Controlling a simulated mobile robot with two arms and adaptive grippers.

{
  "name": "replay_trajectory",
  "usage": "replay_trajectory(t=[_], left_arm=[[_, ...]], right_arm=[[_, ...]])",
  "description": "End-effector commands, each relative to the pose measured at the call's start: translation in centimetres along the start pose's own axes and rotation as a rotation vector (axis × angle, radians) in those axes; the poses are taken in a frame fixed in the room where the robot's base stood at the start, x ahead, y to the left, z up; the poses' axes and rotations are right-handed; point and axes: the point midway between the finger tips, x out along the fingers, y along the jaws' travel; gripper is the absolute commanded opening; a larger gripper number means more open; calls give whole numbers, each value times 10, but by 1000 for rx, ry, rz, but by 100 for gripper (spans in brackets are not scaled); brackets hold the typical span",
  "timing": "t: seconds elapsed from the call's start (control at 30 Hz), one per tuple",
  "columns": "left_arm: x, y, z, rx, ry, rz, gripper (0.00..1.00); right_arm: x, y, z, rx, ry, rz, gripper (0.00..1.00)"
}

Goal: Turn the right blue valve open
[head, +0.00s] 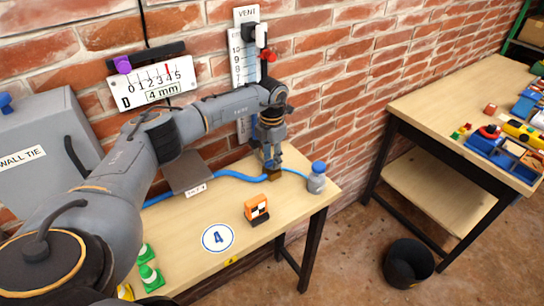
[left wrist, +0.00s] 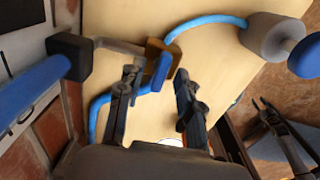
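A valve with a small brass body (head: 272,175) sits on the blue hose on the bench, right of its middle. Its blue handle (left wrist: 156,72) and brass body (left wrist: 160,50) show in the left wrist view. My left gripper (head: 271,160) points down over this valve and partly hides it in the head view. In the left wrist view, my left gripper (left wrist: 158,80) has its fingers apart, with the blue handle between the tips; contact cannot be told. A dark gripper (left wrist: 262,104), apparently my right one, shows at the lower right there.
A grey bottle (head: 316,182) with a blue top stands right of the valve. An orange block (head: 257,210) and green pieces (head: 148,275) are nearer. The brick wall is close behind. A second table (head: 430,105) and black bucket (head: 408,264) are right.

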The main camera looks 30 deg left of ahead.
Motion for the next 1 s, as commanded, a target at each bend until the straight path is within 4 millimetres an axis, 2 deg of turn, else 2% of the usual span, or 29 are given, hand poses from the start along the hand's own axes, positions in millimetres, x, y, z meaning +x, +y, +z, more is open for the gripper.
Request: replay_trajectory(t=[0.17, 0.27, 0.5, 0.7, 0.83, 1.0], left_arm=[[-4, 0, 0, 2, 0, 0, 36], [-16, 0, 0, 2, -2, 1, 36], [-67, 0, 1, 1, -4, 1, 36], [-103, 0, 0, 0, -2, 1, 36], [-115, 0, 0, 0, -1, 0, 36], [-120, 0, 0, 0, 0, 0, 36]], right_arm=[[0, 0, 1, 0, -1, 0, 40], [0, 0, 1, 0, -1, 0, 40], [0, -1, 0, 1, 0, -1, 40], [0, -1, 0, 1, 0, -1, 40], [0, -1, 0, 1, 0, -1, 40], [0, -1, 0, 1, 0, -1, 40]])
